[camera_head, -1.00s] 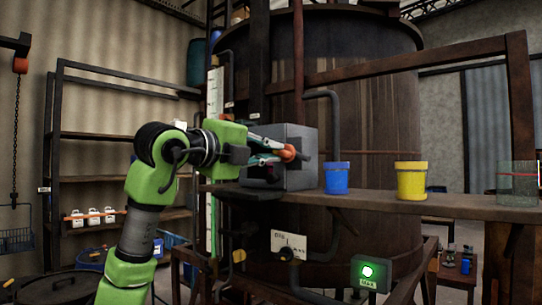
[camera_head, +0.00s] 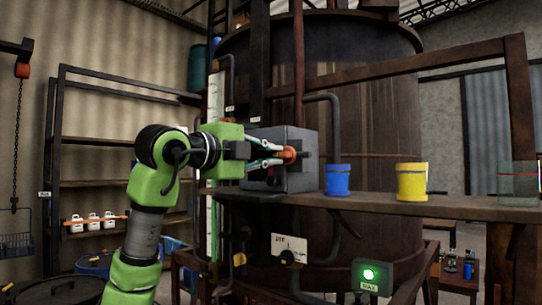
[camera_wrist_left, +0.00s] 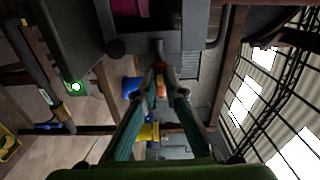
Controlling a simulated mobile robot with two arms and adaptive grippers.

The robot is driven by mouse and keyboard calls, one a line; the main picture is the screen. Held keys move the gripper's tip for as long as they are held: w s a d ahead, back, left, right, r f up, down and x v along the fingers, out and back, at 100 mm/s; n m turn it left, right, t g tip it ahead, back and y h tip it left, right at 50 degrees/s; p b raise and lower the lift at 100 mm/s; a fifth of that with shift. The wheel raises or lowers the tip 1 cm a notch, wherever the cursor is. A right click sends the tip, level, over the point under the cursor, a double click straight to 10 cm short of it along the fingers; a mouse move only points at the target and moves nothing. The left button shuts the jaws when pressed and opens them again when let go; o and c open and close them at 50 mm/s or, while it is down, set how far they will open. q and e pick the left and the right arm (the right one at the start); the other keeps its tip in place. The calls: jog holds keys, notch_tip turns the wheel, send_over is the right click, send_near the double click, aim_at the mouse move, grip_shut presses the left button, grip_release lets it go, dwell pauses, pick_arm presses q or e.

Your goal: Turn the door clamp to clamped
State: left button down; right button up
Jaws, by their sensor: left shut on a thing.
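The door clamp has an orange handle (camera_head: 287,153) on the side of a grey metal box (camera_head: 298,135), which stands on the shelf in front of the large vat. My left gripper (camera_head: 278,153) reaches in from the left in the head view, with its fingers shut on the orange handle. In the left wrist view, the fingertips (camera_wrist_left: 167,88) of my left gripper close around the handle, and a small orange part (camera_wrist_left: 160,86) shows between them. The fingers hide part of the handle, so its exact angle is hard to read. My right gripper is not in view.
A blue pot (camera_head: 337,180) and a yellow pot (camera_head: 411,181) stand on the shelf (camera_head: 380,205) right of the box. A clear container (camera_head: 517,184) stands farther right. A lit green indicator box (camera_head: 371,276) is mounted below. Pipes and a beam run close around the box.

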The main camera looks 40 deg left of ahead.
pick_arm(q)
jog(key=c, duration=2.1)
grip_release()
jog(key=s+a, duration=0.1)
jog(key=s, duration=1.1)
